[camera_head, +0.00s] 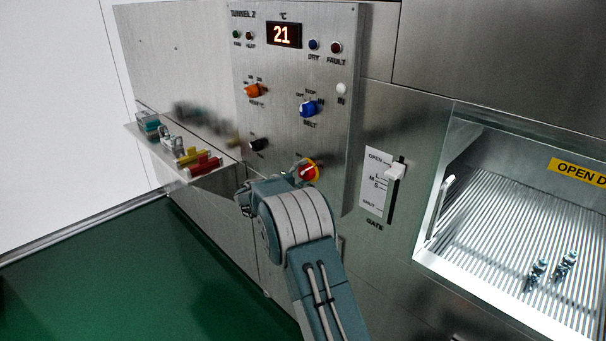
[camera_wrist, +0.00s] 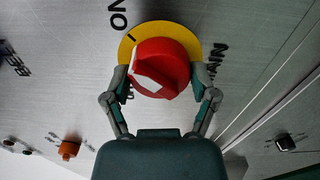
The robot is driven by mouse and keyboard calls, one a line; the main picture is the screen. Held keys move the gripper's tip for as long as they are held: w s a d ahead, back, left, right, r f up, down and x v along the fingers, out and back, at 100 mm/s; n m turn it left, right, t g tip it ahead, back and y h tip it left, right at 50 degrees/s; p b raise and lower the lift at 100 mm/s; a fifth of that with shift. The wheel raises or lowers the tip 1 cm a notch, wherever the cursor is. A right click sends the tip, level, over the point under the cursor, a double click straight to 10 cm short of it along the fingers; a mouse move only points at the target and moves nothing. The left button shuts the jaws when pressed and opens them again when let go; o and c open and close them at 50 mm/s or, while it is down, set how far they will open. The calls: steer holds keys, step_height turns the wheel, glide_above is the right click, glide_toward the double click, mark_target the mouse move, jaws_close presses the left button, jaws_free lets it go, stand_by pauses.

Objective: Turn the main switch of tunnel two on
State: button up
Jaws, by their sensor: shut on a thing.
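The main switch (camera_head: 309,170) is a red knob on a yellow disc at the lower right of the tunnel two panel (camera_head: 290,130). In the wrist view, the red knob (camera_wrist: 160,68) has a white pointer mark, and the letters "ON" show beside the disc at its upper left. My gripper (camera_wrist: 160,78) has one finger on each side of the knob and is shut on it. In the head view, my wrist hides part of the switch's surroundings. The display (camera_head: 284,34) reads 21.
The panel also carries an orange knob (camera_head: 254,90), a blue knob (camera_head: 308,109) and a black knob (camera_head: 259,144). A gate slider (camera_head: 394,172) stands to the right, beside an open lit tunnel (camera_head: 520,230). A shelf (camera_head: 214,164) with padlocks and coloured items juts out at left.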

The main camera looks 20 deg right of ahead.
steer(key=shift+f+m, duration=0.15)
steer(key=shift+m, duration=0.45)
steer(key=shift+f, duration=0.1)
steer(key=o, duration=1)
steer(key=v, duration=1.2)
